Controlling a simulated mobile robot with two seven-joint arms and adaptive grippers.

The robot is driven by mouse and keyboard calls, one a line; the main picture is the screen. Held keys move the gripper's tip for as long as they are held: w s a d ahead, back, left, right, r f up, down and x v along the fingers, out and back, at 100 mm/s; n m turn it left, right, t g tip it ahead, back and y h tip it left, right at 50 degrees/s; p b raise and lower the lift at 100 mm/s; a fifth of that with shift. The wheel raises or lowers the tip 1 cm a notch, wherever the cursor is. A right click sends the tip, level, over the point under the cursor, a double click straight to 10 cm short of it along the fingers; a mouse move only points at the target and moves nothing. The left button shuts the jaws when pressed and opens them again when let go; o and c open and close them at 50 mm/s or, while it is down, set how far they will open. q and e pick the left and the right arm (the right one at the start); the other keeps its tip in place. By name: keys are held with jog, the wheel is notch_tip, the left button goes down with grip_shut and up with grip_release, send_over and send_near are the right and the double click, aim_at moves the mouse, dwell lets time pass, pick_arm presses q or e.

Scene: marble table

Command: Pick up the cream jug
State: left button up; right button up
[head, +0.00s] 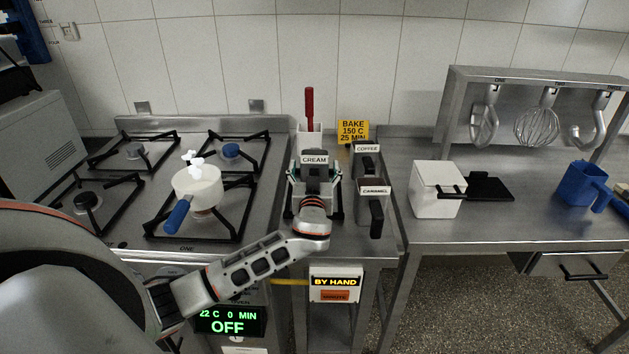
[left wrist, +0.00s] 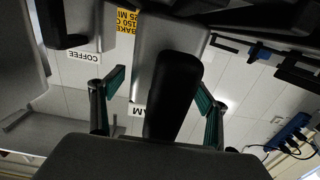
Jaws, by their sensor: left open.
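The cream jug (head: 314,160) is a grey metal jug with a white CREAM label, standing on the steel counter right of the stove. My left gripper (head: 315,180) is open in front of it, with teal-padded fingers to either side. In the left wrist view, the jug (left wrist: 160,50) shows upside down with its black handle toward the camera, between the two open fingers of the left gripper (left wrist: 160,88). Gaps show between fingers and handle. The gripper and wrist hide the jug's lower part in the head view. My right gripper is not in view.
The caramel jug (head: 373,190) stands close on the right, the coffee jug (head: 366,150) behind it. A white holder (head: 309,139) with a red-handled tool stands behind the cream jug. A pot (head: 198,187) sits on the stove. A white box (head: 434,190) stands on the right table.

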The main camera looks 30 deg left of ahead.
pick_arm(q)
jog(key=c, duration=1.4)
jog(key=shift+c, duration=0.2)
jog(key=shift+r, duration=0.1)
notch_tip(320, 180, up, 20)
jog(key=shift+p, duration=0.45)
jog(key=o, duration=0.6)
jog(key=c, duration=0.4)
